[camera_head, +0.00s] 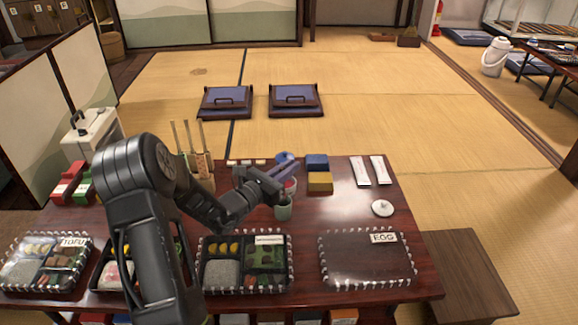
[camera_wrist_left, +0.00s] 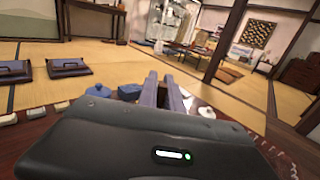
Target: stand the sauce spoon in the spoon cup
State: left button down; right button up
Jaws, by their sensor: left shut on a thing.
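My left gripper (camera_head: 284,170) is over the back middle of the dark red table, its fingers pointing away and to the right. In the left wrist view its two fingers (camera_wrist_left: 161,92) stand close together. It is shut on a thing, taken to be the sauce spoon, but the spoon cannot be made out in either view. A small green cup (camera_head: 283,211), which looks like the spoon cup, stands just below the gripper in the head view. A red-topped pot (camera_head: 290,185) is partly hidden behind the gripper. My right gripper is not in view.
Several bento boxes line the front, including the egg box (camera_head: 367,260).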

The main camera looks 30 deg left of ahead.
pick_arm(q)
jog(key=shift+f+b, duration=0.95)
jog(key=shift+f, duration=0.7)
jog(key=c, duration=1.4)
grip_release()
jog(key=shift+c, duration=0.2)
jog(key=shift+s+a+r+p, duration=0.1)
jog(key=shift+s+p, duration=0.25)
jog(key=shift+s, duration=0.3)
jog(key=s+p, duration=0.2)
jog(key=s, duration=0.4)
jog(key=shift+s+a, duration=0.25)
jog(key=shift+a, duration=0.15)
